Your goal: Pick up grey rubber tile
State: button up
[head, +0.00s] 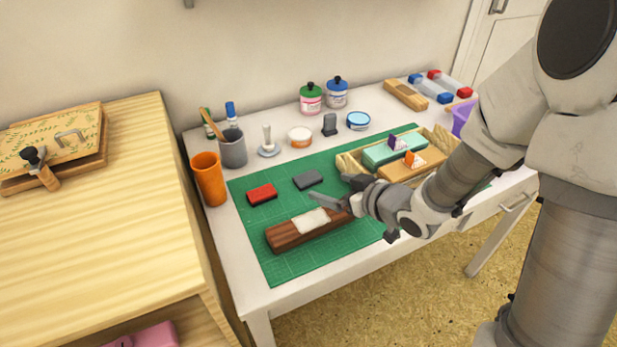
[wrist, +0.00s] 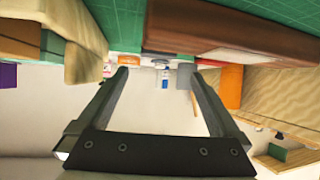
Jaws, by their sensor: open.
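The grey rubber tile (head: 308,179) lies flat on the green cutting mat (head: 285,263), right of a red tile (head: 262,194). My gripper (head: 332,190) is just right of and nearer the camera than the grey tile in the head view, apart from it. Its fingers are spread with nothing between them. In the wrist view, which is upside down, the open fingers (wrist: 160,73) point toward the back of the table. I cannot make out the grey tile for sure there.
A brown wooden block (head: 290,236) with a pale cloth lies below the gripper. A wooden tray (head: 349,162) with inkpads stands right. An orange cup (head: 209,179), a grey cup (head: 233,150) and several jars line the back and left. The mat's left front is clear.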

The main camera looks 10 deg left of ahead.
aim_at(308, 177)
jog(key=b+x, duration=0.2)
jog(key=x, duration=0.7)
jog(key=shift+w+r+b, duration=0.1)
jog(key=shift+w+b, duration=0.2)
jog(key=shift+b, duration=0.1)
jog(key=c, duration=1.1)
jog(key=shift+r, duration=0.1)
